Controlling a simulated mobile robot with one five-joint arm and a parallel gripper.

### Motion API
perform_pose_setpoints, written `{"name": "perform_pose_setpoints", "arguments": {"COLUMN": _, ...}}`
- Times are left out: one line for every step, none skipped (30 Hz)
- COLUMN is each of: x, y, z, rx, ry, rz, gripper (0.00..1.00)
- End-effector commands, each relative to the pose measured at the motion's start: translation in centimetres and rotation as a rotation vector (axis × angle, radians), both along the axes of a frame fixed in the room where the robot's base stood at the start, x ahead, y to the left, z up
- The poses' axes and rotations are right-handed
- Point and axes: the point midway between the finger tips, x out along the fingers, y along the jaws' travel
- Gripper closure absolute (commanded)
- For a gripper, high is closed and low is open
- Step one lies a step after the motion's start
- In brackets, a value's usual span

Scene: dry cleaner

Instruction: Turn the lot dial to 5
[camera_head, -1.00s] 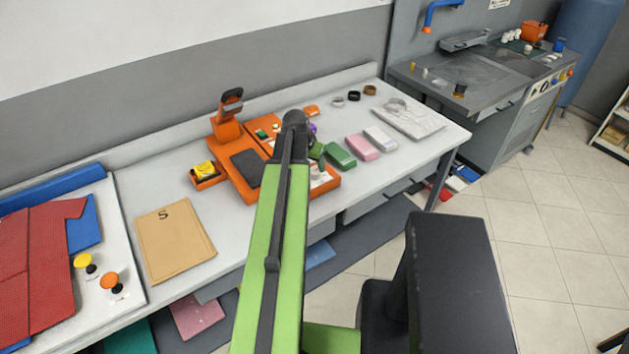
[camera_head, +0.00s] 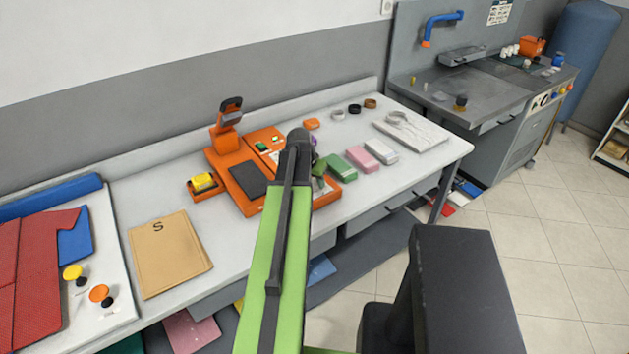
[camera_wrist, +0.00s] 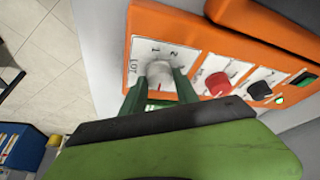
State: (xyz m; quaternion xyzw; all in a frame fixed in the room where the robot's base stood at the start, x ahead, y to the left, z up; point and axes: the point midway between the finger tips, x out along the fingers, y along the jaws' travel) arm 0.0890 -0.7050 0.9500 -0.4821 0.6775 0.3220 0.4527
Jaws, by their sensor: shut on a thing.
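The lot dial (camera_wrist: 159,72) is a pale round knob on a white plate of the orange machine (camera_head: 222,165). In the wrist view, the printed word LOT and the numerals 1 and 2 show beside it. My gripper (camera_wrist: 160,86) is shut on the dial, with a green finger on each side. Where the dial points cannot be made out. In the head view my arm covers part of the machine's front, and the dial is hidden there.
In the wrist view a red knob (camera_wrist: 218,83) and a black knob (camera_wrist: 260,90) sit beside the dial. Green, pink and white blocks stand on the worktop right of the machine. A tan folder (camera_head: 168,255) lies to its left.

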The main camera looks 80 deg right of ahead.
Motion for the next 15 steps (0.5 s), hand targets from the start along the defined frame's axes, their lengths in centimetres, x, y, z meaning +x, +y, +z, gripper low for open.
{"name": "perform_pose_setpoints", "arguments": {"x": 0.01, "y": -0.01, "z": -0.01, "rx": 0.0, "ry": -0.001, "rz": 0.0, "gripper": 1.0}}
{"name": "perform_pose_setpoints", "arguments": {"x": -0.01, "y": 0.01, "z": -0.01, "rx": 0.0, "ry": 0.0, "rz": 0.004, "gripper": 1.0}}
{"name": "perform_pose_setpoints", "arguments": {"x": -0.03, "y": 0.03, "z": -0.01, "rx": 0.0, "ry": 0.0, "rz": 0.018, "gripper": 1.0}}
{"name": "perform_pose_setpoints", "arguments": {"x": -0.07, "y": 0.05, "z": -0.01, "rx": 0.001, "ry": -0.001, "rz": 0.035, "gripper": 1.0}}
{"name": "perform_pose_setpoints", "arguments": {"x": -0.12, "y": 0.08, "z": -0.02, "rx": 0.001, "ry": -0.001, "rz": 0.06, "gripper": 1.0}}
{"name": "perform_pose_setpoints", "arguments": {"x": -0.16, "y": 0.11, "z": -0.02, "rx": 0.0, "ry": -0.002, "rz": 0.098, "gripper": 1.0}}
{"name": "perform_pose_setpoints", "arguments": {"x": -0.23, "y": 0.11, "z": -0.02, "rx": 0.001, "ry": -0.001, "rz": 0.129, "gripper": 1.0}}
{"name": "perform_pose_setpoints", "arguments": {"x": -0.23, "y": 0.11, "z": -0.02, "rx": 0.001, "ry": -0.001, "rz": 0.16, "gripper": 1.0}}
{"name": "perform_pose_setpoints", "arguments": {"x": -0.24, "y": 0.1, "z": -0.02, "rx": 0.001, "ry": -0.001, "rz": 0.197, "gripper": 1.0}}
{"name": "perform_pose_setpoints", "arguments": {"x": -0.22, "y": 0.08, "z": -0.01, "rx": 0.0, "ry": -0.002, "rz": 0.223, "gripper": 1.0}}
{"name": "perform_pose_setpoints", "arguments": {"x": -0.21, "y": 0.06, "z": -0.02, "rx": 0.0, "ry": -0.001, "rz": 0.245, "gripper": 1.0}}
{"name": "perform_pose_setpoints", "arguments": {"x": -0.22, "y": 0.07, "z": -0.02, "rx": 0.001, "ry": -0.001, "rz": 0.269, "gripper": 1.0}}
{"name": "perform_pose_setpoints", "arguments": {"x": -0.21, "y": 0.06, "z": -0.01, "rx": 0.0, "ry": -0.002, "rz": 0.281, "gripper": 1.0}}
{"name": "perform_pose_setpoints", "arguments": {"x": -0.2, "y": 0.05, "z": -0.01, "rx": 0.001, "ry": -0.001, "rz": 0.29, "gripper": 1.0}}
{"name": "perform_pose_setpoints", "arguments": {"x": -0.21, "y": 0.05, "z": -0.02, "rx": 0.0, "ry": 0.0, "rz": 0.298, "gripper": 1.0}}
